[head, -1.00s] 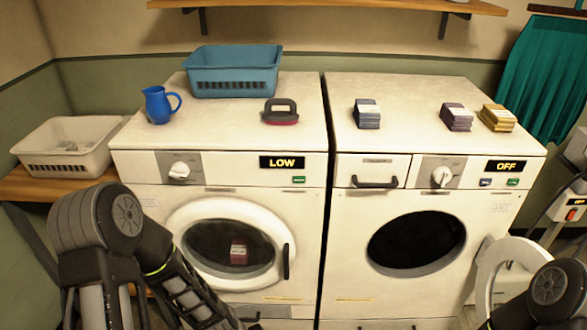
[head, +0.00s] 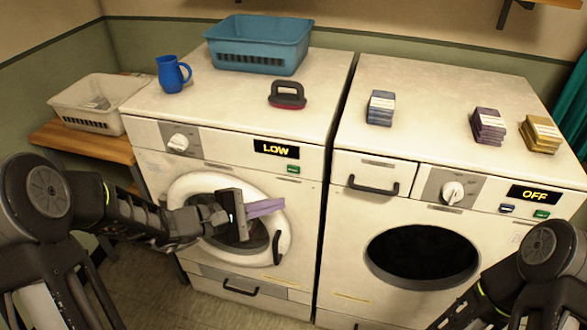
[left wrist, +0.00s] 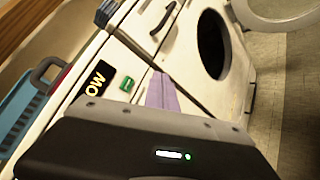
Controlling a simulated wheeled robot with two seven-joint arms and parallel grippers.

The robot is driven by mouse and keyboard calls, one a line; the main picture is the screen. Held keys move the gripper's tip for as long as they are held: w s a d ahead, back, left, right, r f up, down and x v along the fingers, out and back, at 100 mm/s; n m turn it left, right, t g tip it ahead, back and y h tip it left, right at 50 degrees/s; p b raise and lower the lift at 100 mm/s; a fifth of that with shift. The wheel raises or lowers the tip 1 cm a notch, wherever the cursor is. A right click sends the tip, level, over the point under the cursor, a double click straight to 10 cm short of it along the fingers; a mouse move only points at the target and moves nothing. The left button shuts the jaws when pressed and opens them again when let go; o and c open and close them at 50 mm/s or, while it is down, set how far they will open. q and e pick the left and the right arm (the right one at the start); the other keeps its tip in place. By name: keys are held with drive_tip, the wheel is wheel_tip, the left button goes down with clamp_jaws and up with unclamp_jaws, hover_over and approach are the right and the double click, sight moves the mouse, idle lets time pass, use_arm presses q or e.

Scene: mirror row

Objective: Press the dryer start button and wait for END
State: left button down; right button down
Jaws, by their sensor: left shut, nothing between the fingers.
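The left white machine (head: 228,145) shows LOW on its display (head: 276,149). Its green button (head: 293,169) is below the display at the right, and its round door is closed. The green button also shows in the left wrist view (left wrist: 127,83). The right machine (head: 345,235) shows OFF and has its own green button (head: 541,214); its round opening is dark. My left gripper (head: 280,207) is shut and empty, its purple fingers in front of the left machine's door, below the green button and apart from it. My right gripper is out of view.
A blue basket (head: 258,42), a blue jug (head: 172,73) and a red-based, dark-handled object (head: 287,95) stand on the left machine. Folded stacks lie on the right machine. A white basket (head: 97,102) sits on the side shelf. The right machine's door (left wrist: 277,14) stands open.

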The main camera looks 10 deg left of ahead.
sight(293, 170)
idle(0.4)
use_arm(q)
drive_tip(key=w, duration=0.8)
drive_tip(key=shift+w+d, duration=0.35)
drive_tip(key=shift+f, duration=0.1)
idle(1.8)
